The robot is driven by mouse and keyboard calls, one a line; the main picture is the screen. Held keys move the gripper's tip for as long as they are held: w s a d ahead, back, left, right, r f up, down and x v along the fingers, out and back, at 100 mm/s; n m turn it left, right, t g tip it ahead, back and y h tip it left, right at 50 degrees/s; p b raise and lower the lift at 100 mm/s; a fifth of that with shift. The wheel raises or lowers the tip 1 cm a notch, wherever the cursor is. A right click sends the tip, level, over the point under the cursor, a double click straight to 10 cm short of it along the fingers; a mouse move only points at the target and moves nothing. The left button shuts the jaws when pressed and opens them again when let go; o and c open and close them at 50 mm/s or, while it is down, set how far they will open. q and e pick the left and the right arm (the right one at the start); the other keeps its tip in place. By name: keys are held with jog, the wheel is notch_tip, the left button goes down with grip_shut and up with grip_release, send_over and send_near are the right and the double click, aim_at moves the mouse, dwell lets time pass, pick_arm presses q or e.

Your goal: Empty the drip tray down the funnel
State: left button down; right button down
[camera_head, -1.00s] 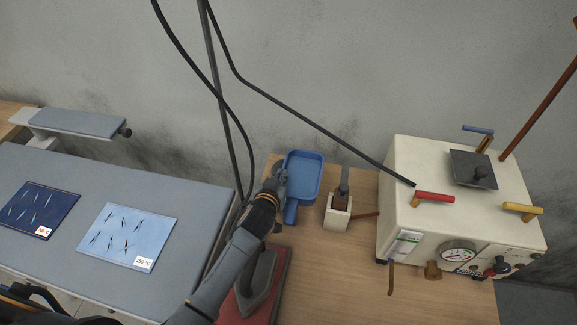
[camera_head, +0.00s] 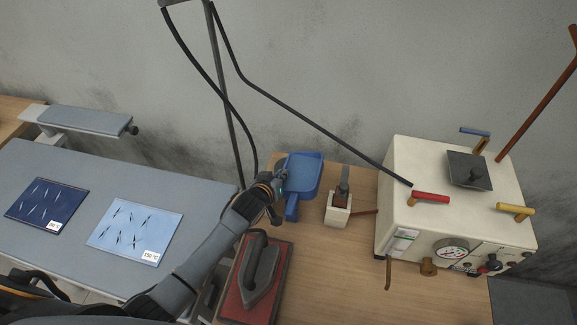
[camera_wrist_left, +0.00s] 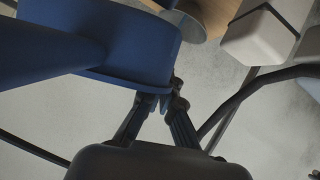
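The blue drip tray (camera_head: 304,172), a scoop-like pan with a handle (camera_head: 291,209), is at the back of the wooden table in the head view. My left gripper (camera_head: 281,182) is at its left side. In the left wrist view, the tray (camera_wrist_left: 120,38) fills the upper left, and the fingers (camera_wrist_left: 165,98) close together at its edge with a bit of blue between them. They look shut on the tray's rim. The tray's contents cannot be made out. My right gripper is not in view.
An iron (camera_head: 262,268) on a red pad (camera_head: 243,294) lies in front of the tray. A white holder (camera_head: 338,211) with a brush-like tool stands right of it, then the cream boiler (camera_head: 408,190). Bare table (camera_head: 330,285) lies in front. A grey ironing board (camera_head: 60,170) is left.

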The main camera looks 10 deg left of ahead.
pick_arm(q)
jog(key=shift+d+r+t, duration=0.15)
jog(key=shift+d+t, duration=0.05)
jog(key=shift+t, duration=0.1)
jog(key=shift+w+a, duration=0.1)
jog(key=shift+a, duration=0.05)
dwell(0.3)
dwell(0.3)
dwell(0.6)
dwell(0.5)
